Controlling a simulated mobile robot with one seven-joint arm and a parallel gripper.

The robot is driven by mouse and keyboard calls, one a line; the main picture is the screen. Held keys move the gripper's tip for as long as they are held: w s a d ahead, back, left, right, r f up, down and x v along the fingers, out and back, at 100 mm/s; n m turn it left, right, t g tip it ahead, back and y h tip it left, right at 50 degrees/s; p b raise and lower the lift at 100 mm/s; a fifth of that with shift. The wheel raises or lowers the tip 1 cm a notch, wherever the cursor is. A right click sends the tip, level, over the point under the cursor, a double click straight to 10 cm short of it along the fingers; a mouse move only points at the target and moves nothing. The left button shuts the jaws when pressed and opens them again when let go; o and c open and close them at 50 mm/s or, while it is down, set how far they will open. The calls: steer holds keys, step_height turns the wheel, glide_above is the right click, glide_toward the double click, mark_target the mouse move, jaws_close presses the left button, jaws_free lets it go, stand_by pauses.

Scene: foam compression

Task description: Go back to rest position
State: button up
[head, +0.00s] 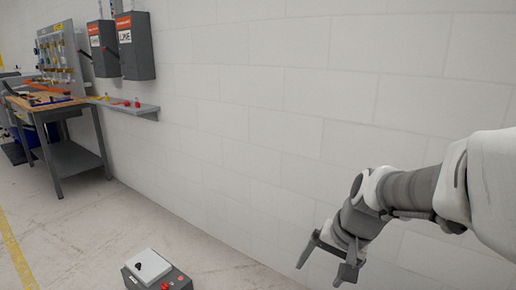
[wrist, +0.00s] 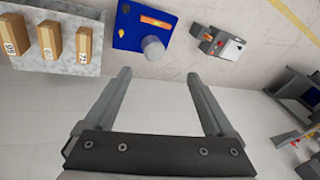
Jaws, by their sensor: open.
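My gripper (head: 326,262) is at the lower right of the head view, at the end of my white and grey arm, in front of the white block wall. It is open and empty. Nothing touches the fingers.
A grey box with a white top (head: 153,272) stands on the floor at bottom centre. A workbench (head: 60,140), switch boxes (head: 135,45) and a shelf (head: 125,107) are at left. The wrist view shows numbered wooden blocks (wrist: 52,40) and a blue panel (wrist: 142,28).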

steer(key=s+d+r+n+t+h, duration=0.15)
steer(key=s+r+n, duration=0.4)
steer(key=s, duration=0.85)
step_height(320, 180, up, 23)
steer(key=p, duration=2.2)
steer(key=shift+m+t+h, duration=0.45)
